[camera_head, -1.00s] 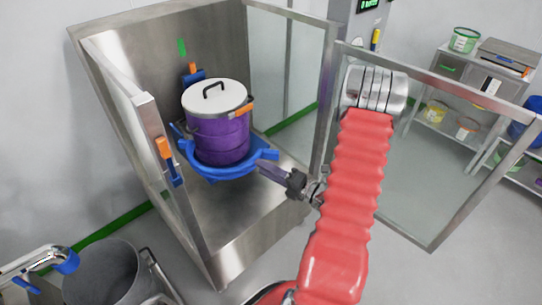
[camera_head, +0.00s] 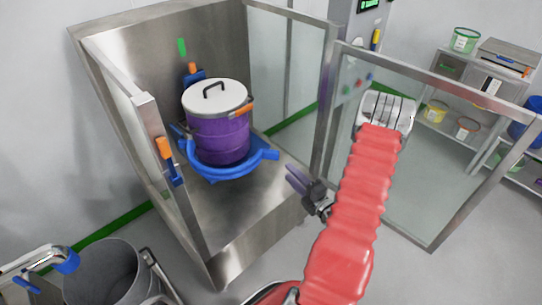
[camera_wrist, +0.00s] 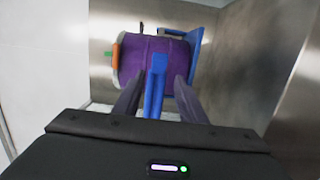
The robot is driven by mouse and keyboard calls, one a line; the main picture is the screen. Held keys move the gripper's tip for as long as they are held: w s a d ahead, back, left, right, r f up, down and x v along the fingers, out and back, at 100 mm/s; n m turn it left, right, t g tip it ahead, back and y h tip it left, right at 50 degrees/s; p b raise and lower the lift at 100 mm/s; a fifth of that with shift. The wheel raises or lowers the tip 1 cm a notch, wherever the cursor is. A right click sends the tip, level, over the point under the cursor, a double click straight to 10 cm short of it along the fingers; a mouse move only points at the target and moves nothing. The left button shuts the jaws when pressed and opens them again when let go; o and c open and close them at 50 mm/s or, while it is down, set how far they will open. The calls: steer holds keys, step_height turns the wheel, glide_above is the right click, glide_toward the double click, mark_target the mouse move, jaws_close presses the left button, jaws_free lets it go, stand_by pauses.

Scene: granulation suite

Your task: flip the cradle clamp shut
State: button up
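A purple drum (camera_head: 219,140) with a white lid (camera_head: 214,95) stands upright in a blue cradle (camera_head: 222,172) inside the steel cabinet. An orange-tipped lever (camera_head: 245,107) sits at the drum's upper right, near the lid; I cannot tell whether it is the clamp or whether it is closed. A blue arm (camera_head: 268,155) sticks out from the cradle towards my gripper. My gripper (camera_head: 289,174) is open, to the right of that arm and apart from it. In the wrist view, the blue arm (camera_wrist: 155,88) shows between my spread fingers, beyond the tips; the drum (camera_wrist: 150,55) appears sideways behind it.
The cabinet's glass door (camera_head: 400,150) stands open on the right, behind my arm. The left door edge carries an orange and blue handle (camera_head: 167,158). A grey bin (camera_head: 105,272) stands at lower left. The cabinet floor (camera_head: 235,220) in front of the cradle is clear.

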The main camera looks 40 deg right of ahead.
mark_target(274, 157)
steer(key=w, duration=0.4)
steer(key=w+d, duration=0.1)
steer(key=w, duration=0.7)
steer(key=shift+w+d, duration=0.15)
steer(key=shift+w, duration=0.2)
steer(key=shift+c, duration=0.7)
jaws_close()
steer(key=shift+f, duration=0.1)
